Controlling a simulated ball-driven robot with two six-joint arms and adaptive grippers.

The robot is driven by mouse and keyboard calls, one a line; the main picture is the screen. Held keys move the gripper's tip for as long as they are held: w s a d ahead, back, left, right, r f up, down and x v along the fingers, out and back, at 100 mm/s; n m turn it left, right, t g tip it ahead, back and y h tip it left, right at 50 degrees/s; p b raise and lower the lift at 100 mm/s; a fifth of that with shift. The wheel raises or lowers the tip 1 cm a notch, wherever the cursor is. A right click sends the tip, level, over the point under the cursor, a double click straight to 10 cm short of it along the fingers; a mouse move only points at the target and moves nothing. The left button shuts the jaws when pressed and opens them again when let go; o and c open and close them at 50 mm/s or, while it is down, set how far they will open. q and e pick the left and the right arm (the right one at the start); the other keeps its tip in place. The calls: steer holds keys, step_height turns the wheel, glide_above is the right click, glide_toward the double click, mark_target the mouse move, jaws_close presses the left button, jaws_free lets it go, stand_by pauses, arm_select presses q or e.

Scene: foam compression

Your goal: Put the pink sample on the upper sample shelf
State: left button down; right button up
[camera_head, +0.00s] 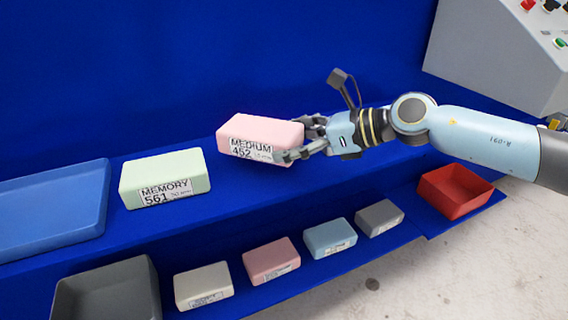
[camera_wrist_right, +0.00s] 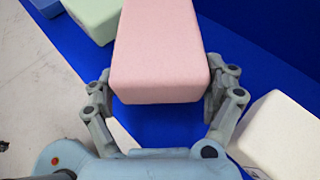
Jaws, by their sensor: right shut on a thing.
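The pink sample (camera_head: 262,133), a foam block labelled MEDIUM 452, is in my right gripper (camera_head: 298,140). The gripper is shut on the block's right end, with one finger on each side. In the right wrist view, the pink sample (camera_wrist_right: 160,45) sits level between the fingers (camera_wrist_right: 163,92). The block is over the blue upper sample shelf (camera_head: 240,183), to the right of a pale green block (camera_head: 165,178) labelled MEMORY 561, apart from it. I cannot tell whether its underside touches the shelf. My left gripper is not in view.
A blue tray (camera_head: 50,210) lies at the upper shelf's left. The lower shelf holds a grey bin (camera_head: 105,290), cream (camera_head: 203,286), pink (camera_head: 271,261), blue (camera_head: 330,238) and grey (camera_head: 379,217) blocks, and a red bin (camera_head: 455,190). A control panel (camera_head: 500,50) stands at back right.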

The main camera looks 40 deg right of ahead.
mark_target(292, 171)
step_height(292, 171, down, 4)
steer(key=shift+r+b, duration=0.15)
steer(key=shift+b, duration=0.45)
steer(key=shift+f, duration=0.25)
steer(key=o, duration=0.6)
steer(key=shift+r, duration=0.1)
